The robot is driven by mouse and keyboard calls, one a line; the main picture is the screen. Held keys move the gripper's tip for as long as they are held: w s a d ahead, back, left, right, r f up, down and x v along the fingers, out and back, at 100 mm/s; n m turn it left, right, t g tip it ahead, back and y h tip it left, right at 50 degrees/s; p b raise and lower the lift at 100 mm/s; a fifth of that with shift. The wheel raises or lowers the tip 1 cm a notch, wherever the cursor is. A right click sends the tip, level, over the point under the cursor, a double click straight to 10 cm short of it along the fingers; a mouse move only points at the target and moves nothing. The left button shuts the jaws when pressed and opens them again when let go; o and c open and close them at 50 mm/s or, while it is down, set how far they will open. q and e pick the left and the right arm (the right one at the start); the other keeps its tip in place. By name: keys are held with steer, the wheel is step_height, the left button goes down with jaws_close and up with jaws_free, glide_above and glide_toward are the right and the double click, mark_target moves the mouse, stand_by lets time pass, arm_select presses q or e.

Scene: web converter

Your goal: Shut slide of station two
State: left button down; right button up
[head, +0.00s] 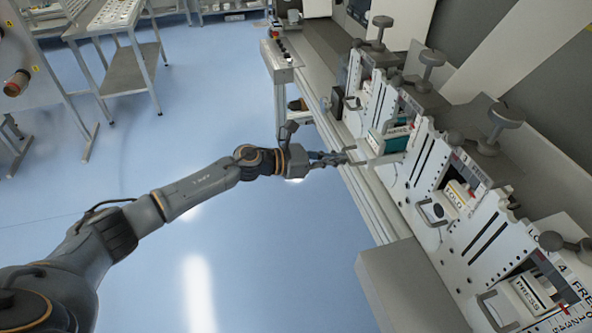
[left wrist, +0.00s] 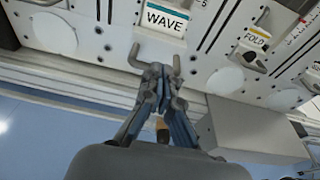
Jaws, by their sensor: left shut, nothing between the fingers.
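The slide with the teal WAVE block (head: 390,138) sits in the row of white station panels. It also shows at the top of the left wrist view (left wrist: 163,20). Its tray and handle appear to stick out farther from the panel than the FOLD one. The grey bracket handle (left wrist: 177,62) is at the slide's front. My left gripper (head: 345,158) is shut and empty, right in front of this handle. In the left wrist view its fingertips (left wrist: 160,72) lie between the handle's two ends; contact cannot be told. My right gripper is not in view.
The FOLD slide (head: 456,197) and PRESS slide (head: 532,293) stand nearer along the row, each with a bracket handle. A grey box (head: 405,285) juts out below them. A button panel (head: 283,58) stands at the far end.

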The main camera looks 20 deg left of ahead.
mark_target(363, 151)
arm_select(q)
steer(key=b+x, duration=0.1)
steer(key=x, duration=0.2)
steer(key=r+x, duration=0.1)
steer(key=x, duration=0.2)
steer(key=b+x, duration=0.1)
steer(key=x, duration=0.2)
steer(key=shift+w+d+r+b, duration=0.2)
steer(key=shift+r+b, duration=0.15)
steer(key=shift+s+r, duration=0.1)
steer(key=shift+r, duration=0.15)
